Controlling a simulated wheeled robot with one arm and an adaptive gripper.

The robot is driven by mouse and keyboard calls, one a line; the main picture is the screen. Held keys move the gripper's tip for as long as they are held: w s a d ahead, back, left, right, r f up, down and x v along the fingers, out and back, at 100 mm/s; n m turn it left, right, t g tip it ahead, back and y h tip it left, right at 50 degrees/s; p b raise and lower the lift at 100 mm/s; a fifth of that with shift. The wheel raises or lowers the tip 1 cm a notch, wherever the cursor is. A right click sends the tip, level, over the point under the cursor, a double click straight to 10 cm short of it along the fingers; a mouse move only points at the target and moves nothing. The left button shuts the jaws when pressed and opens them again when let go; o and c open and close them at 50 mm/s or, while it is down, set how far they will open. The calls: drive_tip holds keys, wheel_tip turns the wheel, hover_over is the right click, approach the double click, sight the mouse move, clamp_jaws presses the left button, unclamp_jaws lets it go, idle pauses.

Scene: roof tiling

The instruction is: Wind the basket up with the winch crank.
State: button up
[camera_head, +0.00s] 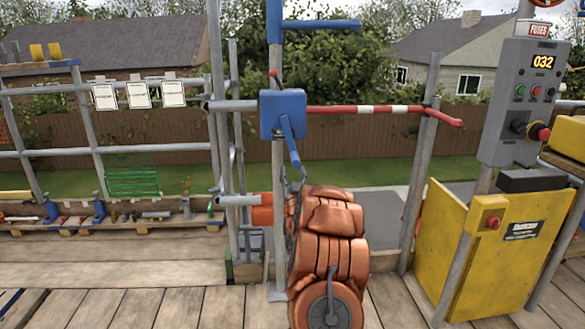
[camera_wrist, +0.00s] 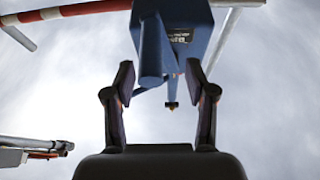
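The winch is a blue box (camera_head: 283,113) on an upright grey post in the head view. Its blue crank (camera_head: 290,142) hangs down and slightly right from the box's front. In the wrist view the winch box (camera_wrist: 188,22) is at the top, and the crank (camera_wrist: 152,48) points down toward my gripper. My gripper (camera_wrist: 158,66) is open, with one finger on each side of the crank's lower end in the picture. I see no grip on it; how deep the crank sits between the fingers is unclear. I cannot make out the basket for certain.
A red-and-white bar (camera_head: 365,110) runs right from the winch. A grey control box (camera_head: 523,100) reading 032 and a yellow panel (camera_head: 490,245) stand at the right. A low shelf (camera_head: 110,222) with tools is at the left. Bare planks (camera_head: 140,305) lie at the front left.

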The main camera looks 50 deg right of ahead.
drive_tip(key=v, duration=0.6)
drive_tip(key=shift+s+a, duration=0.15)
drive_tip(key=shift+a, duration=0.05)
drive_tip(key=shift+f, duration=0.1)
idle(0.4)
